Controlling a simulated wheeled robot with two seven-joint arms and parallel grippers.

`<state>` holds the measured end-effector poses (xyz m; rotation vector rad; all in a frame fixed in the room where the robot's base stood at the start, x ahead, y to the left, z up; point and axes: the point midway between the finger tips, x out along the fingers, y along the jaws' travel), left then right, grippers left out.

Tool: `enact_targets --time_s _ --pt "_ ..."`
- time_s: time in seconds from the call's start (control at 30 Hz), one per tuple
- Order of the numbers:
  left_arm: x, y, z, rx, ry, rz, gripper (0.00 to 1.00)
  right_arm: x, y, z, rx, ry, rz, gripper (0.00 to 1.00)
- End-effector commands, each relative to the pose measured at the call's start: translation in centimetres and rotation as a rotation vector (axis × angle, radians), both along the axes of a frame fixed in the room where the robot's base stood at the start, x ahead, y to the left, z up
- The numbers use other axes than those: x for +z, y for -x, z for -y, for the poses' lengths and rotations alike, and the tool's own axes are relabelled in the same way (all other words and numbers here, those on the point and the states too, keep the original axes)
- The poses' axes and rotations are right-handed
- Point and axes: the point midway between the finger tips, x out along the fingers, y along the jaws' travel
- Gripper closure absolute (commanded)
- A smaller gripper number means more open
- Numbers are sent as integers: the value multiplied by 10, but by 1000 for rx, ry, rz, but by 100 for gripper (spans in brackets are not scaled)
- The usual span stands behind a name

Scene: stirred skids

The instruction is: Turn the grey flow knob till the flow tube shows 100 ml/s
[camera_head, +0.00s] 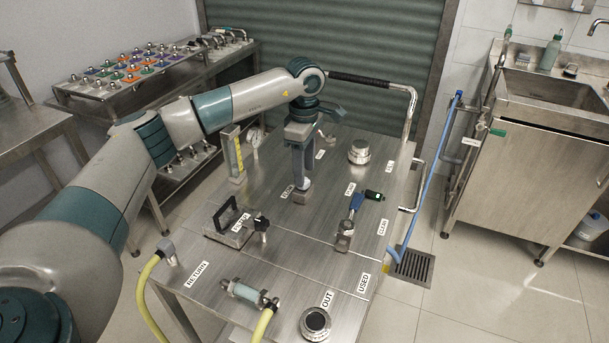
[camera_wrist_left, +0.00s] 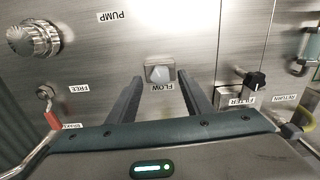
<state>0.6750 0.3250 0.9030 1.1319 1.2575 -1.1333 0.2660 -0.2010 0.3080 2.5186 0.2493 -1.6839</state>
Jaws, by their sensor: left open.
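The grey flow knob (camera_head: 303,196) sits on the steel skid top by the FLOW label; in the left wrist view the knob (camera_wrist_left: 160,74) shows as a small faceted grey block. My left gripper (camera_head: 301,172) points down over it. In the left wrist view my left gripper (camera_wrist_left: 161,84) is open, with one finger towards each side of the knob; I cannot tell that either touches it. The flow tube (camera_head: 238,158), upright with a yellow scale, stands left of the gripper; its reading is too small to make out. My right gripper is not in view.
A yellow hose (camera_head: 147,290) hangs at the front left.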

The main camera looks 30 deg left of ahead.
Motion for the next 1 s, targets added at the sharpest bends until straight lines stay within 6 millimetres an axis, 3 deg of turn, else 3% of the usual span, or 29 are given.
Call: enact_targets --time_s 0.6,0.8,1.0 --pt "119 -1 0 1 1 5 54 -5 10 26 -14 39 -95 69" --pt "140 -1 0 0 2 3 54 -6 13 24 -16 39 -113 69" --pt "145 -1 0 0 1 2 54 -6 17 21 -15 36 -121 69"
